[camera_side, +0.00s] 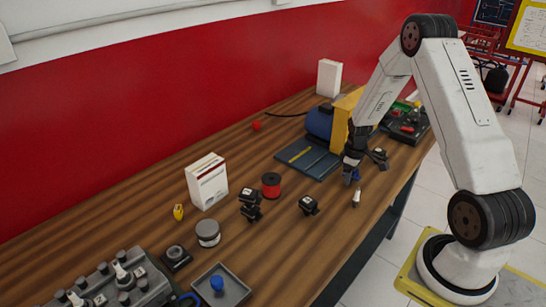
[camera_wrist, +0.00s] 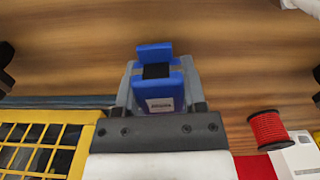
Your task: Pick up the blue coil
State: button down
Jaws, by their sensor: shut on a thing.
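The blue coil (camera_wrist: 158,95) is a blue block with a black band and a pale label. In the wrist view it sits between the grey fingers of my gripper (camera_wrist: 163,78), which is shut on it. In the side view my gripper (camera_side: 350,164) is low over the right part of the bench, and a small bit of blue coil (camera_side: 355,174) shows at its fingertips. The fingers hide much of the coil there. I cannot tell whether the coil touches the wood.
A yellow guard with a blue motor (camera_side: 319,122) stands close behind my gripper. Black parts (camera_side: 309,205), a red spool (camera_side: 271,185), a white box (camera_side: 207,181) and a grey tray (camera_side: 238,292) lie leftward. A small white-tipped part (camera_side: 356,197) lies near the front edge.

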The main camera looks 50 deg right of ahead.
jog(key=shift+r, duration=0.8)
jog(key=s+a+r, duration=0.7)
jog(key=s+r, duration=0.4)
jog(key=s, duration=0.1)
jog(key=shift+a+r, duration=0.1)
dwell(0.4)
